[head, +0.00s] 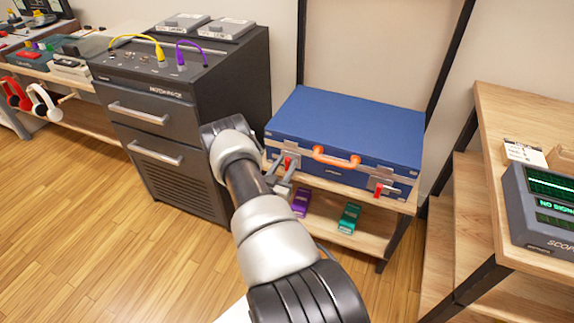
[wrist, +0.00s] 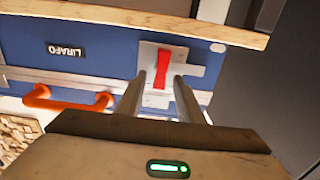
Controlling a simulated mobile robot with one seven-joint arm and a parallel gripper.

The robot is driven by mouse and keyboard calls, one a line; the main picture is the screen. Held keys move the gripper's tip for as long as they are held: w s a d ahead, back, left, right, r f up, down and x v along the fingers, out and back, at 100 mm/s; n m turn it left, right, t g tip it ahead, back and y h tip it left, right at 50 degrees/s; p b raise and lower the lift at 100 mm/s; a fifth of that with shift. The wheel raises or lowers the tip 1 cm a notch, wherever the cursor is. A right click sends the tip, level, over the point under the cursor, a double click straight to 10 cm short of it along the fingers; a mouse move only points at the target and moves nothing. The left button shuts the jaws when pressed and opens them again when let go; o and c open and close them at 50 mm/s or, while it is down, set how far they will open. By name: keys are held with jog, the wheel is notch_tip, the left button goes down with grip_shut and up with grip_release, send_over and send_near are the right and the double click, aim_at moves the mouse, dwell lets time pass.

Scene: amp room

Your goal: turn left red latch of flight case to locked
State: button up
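The blue flight case (head: 350,118) lies shut on a wooden shelf stand. Its left red latch (head: 287,162) is on the front face, left of the orange handle (head: 336,158), partly covered by my gripper. In the wrist view the red latch (wrist: 162,69) stands roughly upright on its pale metal plate (wrist: 149,58). My gripper (head: 284,176) is at the front left of the case. Its two fingers (wrist: 161,78) are apart, one on each side of the latch in the picture. I cannot tell whether they touch it.
A second red latch (head: 378,188) is at the case's right. A dark cabinet (head: 180,110) stands close on the left. Purple (head: 300,203) and green (head: 349,218) pedals lie on the lower shelf. A wooden desk with a scope (head: 545,205) is at right.

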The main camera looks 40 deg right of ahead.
jog(key=shift+w+d, duration=0.2)
jog(key=shift+d, duration=0.35)
grip_shut()
